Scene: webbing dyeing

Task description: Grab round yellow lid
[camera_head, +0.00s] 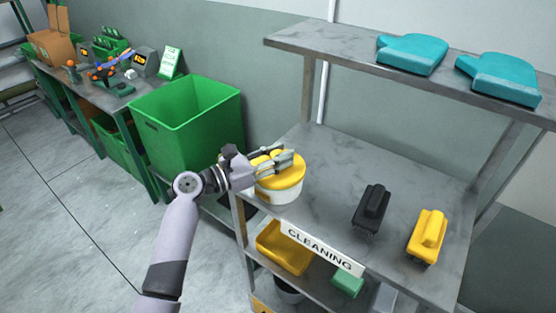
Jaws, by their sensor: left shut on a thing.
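The round yellow lid (288,176) sits on top of a white round tub (284,195) at the left end of the grey cleaning shelf. My left gripper (283,160) reaches in from the left over the lid and is shut on it. Its fingers cover part of the lid's top. The lid appears to be still on the tub; I cannot tell whether there is a small gap. My right gripper is not in view.
The shelf (325,165) also holds a black brush (371,208) and a yellow brush (427,235). Teal gloves (411,53) lie on the upper shelf. A green bin (190,120) stands left. A yellow tray (283,250) is below. The shelf's middle is clear.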

